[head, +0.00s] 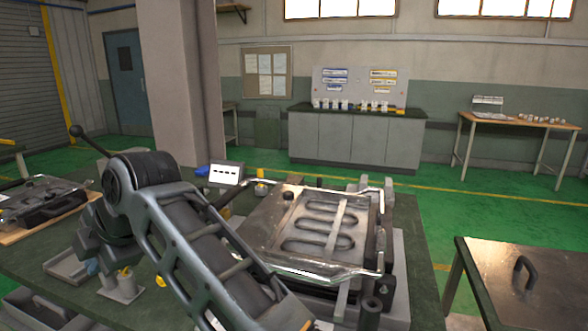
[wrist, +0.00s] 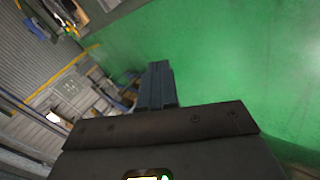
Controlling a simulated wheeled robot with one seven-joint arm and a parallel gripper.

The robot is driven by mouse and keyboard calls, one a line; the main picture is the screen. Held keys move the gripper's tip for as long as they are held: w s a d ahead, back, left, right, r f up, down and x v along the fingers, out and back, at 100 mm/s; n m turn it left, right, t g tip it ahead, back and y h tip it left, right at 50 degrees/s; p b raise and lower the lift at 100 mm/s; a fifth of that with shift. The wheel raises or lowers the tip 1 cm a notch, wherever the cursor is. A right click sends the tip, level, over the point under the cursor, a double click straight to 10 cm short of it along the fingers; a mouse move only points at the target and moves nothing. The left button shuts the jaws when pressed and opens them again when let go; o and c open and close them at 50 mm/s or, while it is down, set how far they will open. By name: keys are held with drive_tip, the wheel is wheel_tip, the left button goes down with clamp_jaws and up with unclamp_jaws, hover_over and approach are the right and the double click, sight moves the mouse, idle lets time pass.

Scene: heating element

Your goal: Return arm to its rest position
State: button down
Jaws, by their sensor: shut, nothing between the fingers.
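My gripper (wrist: 157,72) shows in the wrist view with its dark fingers together and nothing between them. Behind the fingers in that view lie green floor and, at the left, tilted wall and shelving. In the head view my arm crosses the foreground from the left centre down to the bottom edge. The gripper itself is not visible in the head view. The heating element (head: 318,226), a winding grey shape, lies in a metal tray-like fixture (head: 262,235) on the green workbench, just right of my arm.
A second fixture (head: 40,197) sits at the bench's left. A small white display (head: 226,173) stands at its back. A metal-topped table (head: 500,275) with a black handle stands at right, separated by a floor gap. A cabinet (head: 350,140) and a wooden table (head: 520,122) stand farther back.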

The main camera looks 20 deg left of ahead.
drive_tip(key=s+d+f+m+t+y, duration=0.1)
drive_tip(key=s+d+f+m+t, duration=0.15)
drive_tip(key=d+f+m, duration=0.7)
drive_tip(key=s+d+f+m+t+y, duration=0.15)
drive_tip(key=d+f+m+t, duration=0.35)
drive_tip(key=d+f, duration=0.7)
drive_tip(key=s+d+f+m+t+h, duration=0.2)
drive_tip(key=s+d+m, duration=0.25)
drive_tip(key=d, duration=0.55)
drive_tip(key=s+d+f+m+t+h, duration=0.2)
drive_tip(key=s+d+m, duration=0.3)
drive_tip(key=d, duration=0.5)
drive_tip(key=s+d+r+m+t+h, duration=0.1)
drive_tip(key=s+d+r+m+h, duration=0.2)
drive_tip(key=s+d+r, duration=0.4)
drive_tip(key=s+d+r+m+t+h, duration=0.2)
drive_tip(key=s+d+r+m+h, duration=0.2)
drive_tip(key=s+d+r, duration=0.3)
drive_tip(key=s+d+m, duration=0.1)
drive_tip(key=s+d, duration=0.3)
drive_tip(key=d, duration=0.2)
drive_tip(key=shift+s+d+r, duration=0.2)
drive_tip(key=shift+d+r, duration=0.05)
